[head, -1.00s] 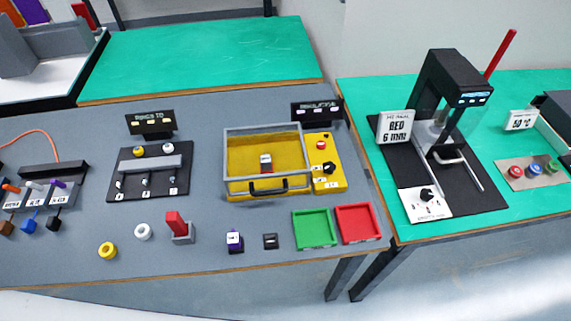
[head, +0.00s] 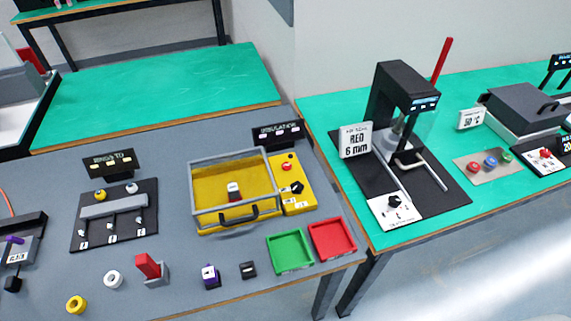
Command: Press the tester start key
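A yellow tester (head: 205,225) with a grey-framed clear cover stands on the grey table, in front of a black sign reading "INSULATION" (head: 279,134). A small block with a white label (head: 234,187) sits inside it. The tester's yellow side panel (head: 301,206) carries a small red key (head: 287,167) near the top and a black knob (head: 297,187) below it. The cover, with a black front handle (head: 238,218), appears down. Neither of my grippers is in view.
A purple labelled block (head: 211,276) and a black block (head: 248,270) lie in front. A black press (head: 402,92) with a "RED 6 mm" sign stands on the green table. Colored buttons (head: 489,162) sit farther right.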

